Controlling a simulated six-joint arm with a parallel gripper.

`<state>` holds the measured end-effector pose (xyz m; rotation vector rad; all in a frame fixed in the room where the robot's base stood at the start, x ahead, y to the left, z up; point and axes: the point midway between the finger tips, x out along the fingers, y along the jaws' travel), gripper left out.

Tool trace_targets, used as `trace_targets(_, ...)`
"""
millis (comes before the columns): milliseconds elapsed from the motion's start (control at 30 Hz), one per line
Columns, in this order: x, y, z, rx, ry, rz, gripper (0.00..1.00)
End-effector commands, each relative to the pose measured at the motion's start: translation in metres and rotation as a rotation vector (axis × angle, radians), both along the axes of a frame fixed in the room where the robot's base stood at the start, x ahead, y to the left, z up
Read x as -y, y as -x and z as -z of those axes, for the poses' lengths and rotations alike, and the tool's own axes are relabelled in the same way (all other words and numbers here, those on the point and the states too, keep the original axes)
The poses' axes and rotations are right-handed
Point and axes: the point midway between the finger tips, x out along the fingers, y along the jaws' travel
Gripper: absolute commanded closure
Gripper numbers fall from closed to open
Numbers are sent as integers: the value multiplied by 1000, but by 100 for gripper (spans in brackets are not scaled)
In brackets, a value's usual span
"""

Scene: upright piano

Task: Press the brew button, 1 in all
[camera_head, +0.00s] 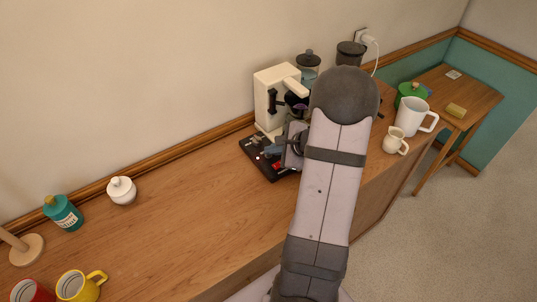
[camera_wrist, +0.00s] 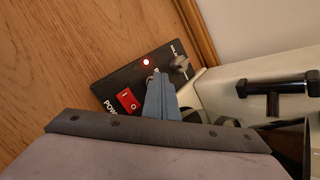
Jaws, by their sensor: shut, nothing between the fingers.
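The coffee machine (camera_head: 264,88) is cream and stands against the wall in the head view. Its black control panel (camera_head: 255,155) lies low at its front; in the wrist view the panel (camera_wrist: 104,88) carries a lit red lamp (camera_wrist: 146,62), a red power switch (camera_wrist: 128,100) and a grey knob (camera_wrist: 180,64). My gripper (camera_wrist: 156,76) is shut and empty, its blue-grey fingertips over the panel between switch and knob. No brew button is visible; the fingers hide that part of the panel. I cannot tell whether the tips touch it. In the head view my gripper (camera_head: 268,150) is also over the panel.
A white pitcher (camera_head: 410,116), a small cream jug (camera_head: 395,141) and a green pot (camera_head: 410,91) stand right of my arm. A white lidded bowl (camera_head: 121,190), teal canister (camera_head: 64,213) and yellow mug (camera_head: 77,287) stand left. The counter between (camera_head: 180,205) is clear.

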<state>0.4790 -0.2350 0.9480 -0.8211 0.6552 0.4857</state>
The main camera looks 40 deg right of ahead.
Motion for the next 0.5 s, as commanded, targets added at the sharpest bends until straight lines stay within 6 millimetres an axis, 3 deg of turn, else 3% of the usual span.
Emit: trace_targets(500, 0, 0, -15, -1, -1, 0, 100)
